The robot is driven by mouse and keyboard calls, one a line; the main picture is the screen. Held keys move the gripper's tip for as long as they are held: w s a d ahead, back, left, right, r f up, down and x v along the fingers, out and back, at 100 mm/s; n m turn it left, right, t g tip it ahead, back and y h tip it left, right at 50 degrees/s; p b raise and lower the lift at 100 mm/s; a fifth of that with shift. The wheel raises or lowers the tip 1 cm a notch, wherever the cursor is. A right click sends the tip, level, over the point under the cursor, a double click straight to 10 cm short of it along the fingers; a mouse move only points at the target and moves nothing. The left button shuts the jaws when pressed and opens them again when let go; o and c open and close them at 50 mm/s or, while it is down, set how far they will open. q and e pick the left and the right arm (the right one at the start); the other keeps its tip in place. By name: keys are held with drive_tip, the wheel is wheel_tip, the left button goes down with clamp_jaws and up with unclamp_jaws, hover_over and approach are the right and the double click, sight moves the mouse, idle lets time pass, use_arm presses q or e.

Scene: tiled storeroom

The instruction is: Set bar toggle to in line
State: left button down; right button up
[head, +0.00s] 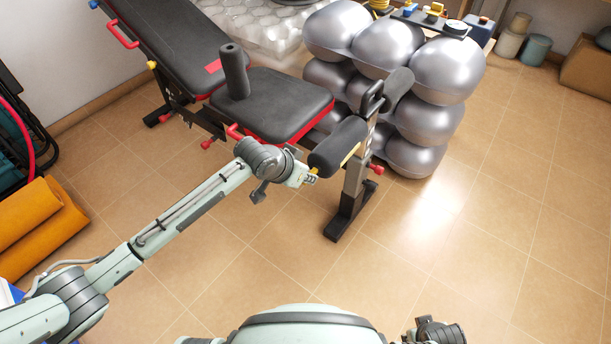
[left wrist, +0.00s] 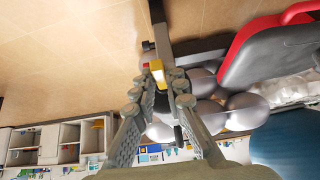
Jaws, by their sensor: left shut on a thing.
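The black and red weight bench (head: 275,105) stands in the upper middle of the head view. Its leg end has a dark upright post (head: 358,185) and black foam rollers (head: 338,147). My left gripper (head: 313,174) is at the near roller, in front of the post. In the left wrist view its fingers (left wrist: 160,88) are closed around a small yellow piece (left wrist: 157,73), which looks like the bar toggle. The fingers hide part of it, and I cannot read its setting.
Silver exercise balls (head: 430,120) are stacked just behind the bench's leg end. Orange rolled mats (head: 40,225) lie at the left. The tiled floor (head: 480,240) is free at the right and in front of the bench. White shelves (left wrist: 70,140) show in the left wrist view.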

idle(0.4)
use_arm(q)
drive_tip(key=c, duration=1.6)
unclamp_jaws()
drive_tip(key=shift+o, duration=0.2)
drive_tip(key=shift+r, duration=0.15)
drive_tip(key=v, duration=1.1)
drive_tip(key=shift+r, duration=0.45)
